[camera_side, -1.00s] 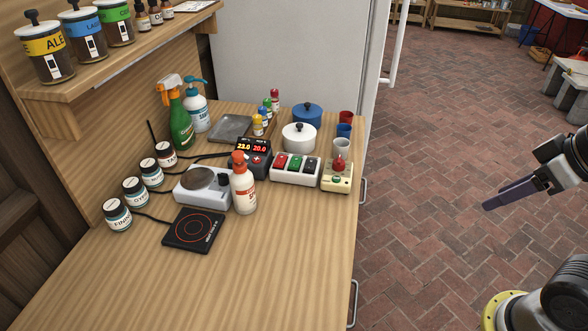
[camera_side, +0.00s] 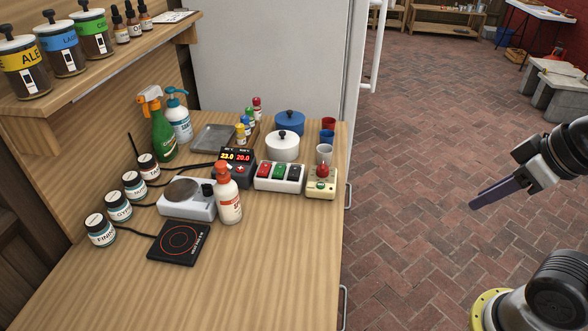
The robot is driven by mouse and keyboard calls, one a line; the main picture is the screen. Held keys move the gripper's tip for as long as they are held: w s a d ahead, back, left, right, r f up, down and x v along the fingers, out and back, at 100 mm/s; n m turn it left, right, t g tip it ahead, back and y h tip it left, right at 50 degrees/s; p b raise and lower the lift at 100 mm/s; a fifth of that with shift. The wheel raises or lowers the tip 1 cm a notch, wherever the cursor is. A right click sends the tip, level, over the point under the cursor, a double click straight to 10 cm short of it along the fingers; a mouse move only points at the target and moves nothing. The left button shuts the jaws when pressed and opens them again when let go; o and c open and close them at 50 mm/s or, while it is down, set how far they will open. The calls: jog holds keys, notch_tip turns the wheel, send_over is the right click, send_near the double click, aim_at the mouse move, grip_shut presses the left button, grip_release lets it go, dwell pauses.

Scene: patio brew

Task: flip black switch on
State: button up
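The black switch (camera_side: 294,173) is the rightmost rocker on a white switch box (camera_side: 278,186) near the table's right edge. A red switch (camera_side: 264,170) and a green switch (camera_side: 279,171) sit to its left on the same box. Whether the black switch is on or off is too small to tell. My gripper (camera_side: 474,204) is at the right, over the brick floor, well away from the switch box. It points left and down. Its fingers overlap from this side, so its opening does not show. Nothing visible hangs from it.
A yellow-cream box with a red button (camera_side: 322,172) stands right of the switch box. A white bottle with an orange cap (camera_side: 228,197) stands at its left front. White and blue pots (camera_side: 282,146) and cups are behind. The table's front right (camera_side: 280,270) is clear.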

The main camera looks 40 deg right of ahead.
jog(key=shift+n, duration=0.9)
jog(key=r, duration=0.3)
jog(key=w+r, duration=0.1)
jog(key=r, duration=0.2)
jog(key=shift+w+a+r, duration=0.1)
jog(key=shift+a, duration=0.1)
grip_shut()
jog(key=w+a+r+n+g, duration=0.1)
jog(key=w+a+r+n, duration=0.15)
jog(key=w+r, duration=0.9)
jog(key=w+a+n+g+y, duration=0.1)
jog(key=w+n+g, duration=0.15)
jog(key=w, duration=1.05)
jog(key=w+a+f+n+g, duration=0.1)
jog(key=w+a+f, duration=0.1)
jog(key=w+f, duration=0.5)
jog(key=w+a+f+g, duration=0.2)
jog(key=w+f, duration=0.6)
jog(key=f, duration=0.3)
jog(key=shift+a+f+n, duration=0.2)
jog(key=shift+a+n, duration=0.15)
jog(key=shift+n, duration=0.05)
